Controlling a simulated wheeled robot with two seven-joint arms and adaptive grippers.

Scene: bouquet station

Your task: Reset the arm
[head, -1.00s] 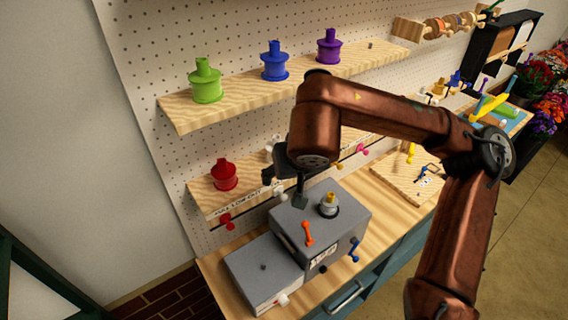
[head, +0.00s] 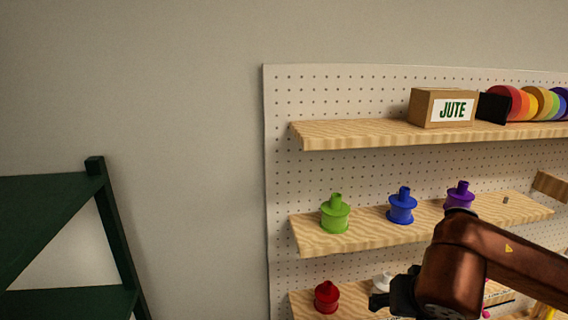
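My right arm comes in from the right with a copper-brown link. Its dark gripper (head: 388,296) is at the lower edge of the head view, in front of the lowest visible shelf. It is just right of the red spool (head: 326,297) and overlaps a white spool (head: 382,281) in the picture. Its fingers are partly cut off, so I cannot tell whether it is open or shut, or whether it holds anything. My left gripper is not in view.
A green spool (head: 335,214), a blue spool (head: 402,206) and a purple spool (head: 460,195) stand on the middle shelf (head: 310,243). Above are a JUTE box (head: 425,110) and coloured rolls (head: 535,103). A dark green rack (head: 120,235) stands left; between is bare wall.

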